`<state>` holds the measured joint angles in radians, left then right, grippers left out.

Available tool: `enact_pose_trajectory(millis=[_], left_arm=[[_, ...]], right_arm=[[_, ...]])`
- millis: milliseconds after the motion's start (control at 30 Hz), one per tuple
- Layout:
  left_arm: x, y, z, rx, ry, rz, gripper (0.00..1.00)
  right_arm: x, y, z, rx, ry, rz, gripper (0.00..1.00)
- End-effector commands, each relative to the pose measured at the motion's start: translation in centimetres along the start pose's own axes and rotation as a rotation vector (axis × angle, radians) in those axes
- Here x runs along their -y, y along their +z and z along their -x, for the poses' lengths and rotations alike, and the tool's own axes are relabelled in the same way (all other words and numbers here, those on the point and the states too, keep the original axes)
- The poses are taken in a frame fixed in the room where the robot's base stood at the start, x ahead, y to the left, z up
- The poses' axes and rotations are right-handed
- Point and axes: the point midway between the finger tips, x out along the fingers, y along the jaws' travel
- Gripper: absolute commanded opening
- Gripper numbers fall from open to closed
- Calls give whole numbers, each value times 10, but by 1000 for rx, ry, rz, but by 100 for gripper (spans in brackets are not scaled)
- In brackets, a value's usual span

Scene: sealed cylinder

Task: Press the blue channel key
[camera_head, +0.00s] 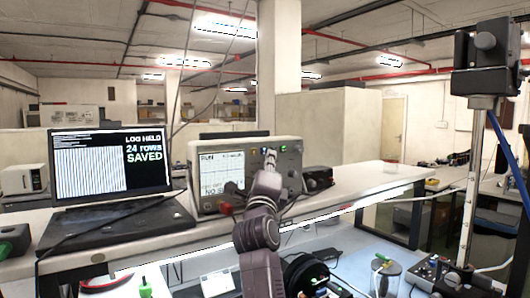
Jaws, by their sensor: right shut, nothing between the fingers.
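The oscilloscope (222,200) stands on the raised shelf, with a lit screen and a front panel of small keys and knobs to the right of the screen. My right gripper (270,155) is shut and empty in front of the upper part of this panel. It points at the row of small coloured keys and hides part of the panel. The blue channel key is too small and too covered to make out surely. I cannot tell whether the fingertips touch the panel. My left gripper is out of view.
A laptop (100,222) reading "LOG HELD, 24 rows SAVED" stands left of the oscilloscope. A dark device (318,178) stands close at its right. A metal post (471,180) rises at right.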

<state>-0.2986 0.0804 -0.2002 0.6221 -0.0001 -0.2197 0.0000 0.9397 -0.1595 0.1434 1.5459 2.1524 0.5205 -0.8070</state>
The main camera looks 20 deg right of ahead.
Motion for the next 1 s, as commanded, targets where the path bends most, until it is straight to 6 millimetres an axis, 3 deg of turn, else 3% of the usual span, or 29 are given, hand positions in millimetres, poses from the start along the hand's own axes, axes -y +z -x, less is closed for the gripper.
enact_pose_trajectory(millis=[1000], left_arm=[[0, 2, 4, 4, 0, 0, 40]], right_arm=[[-4, 6, -8, 0, -1, 0, 0]])
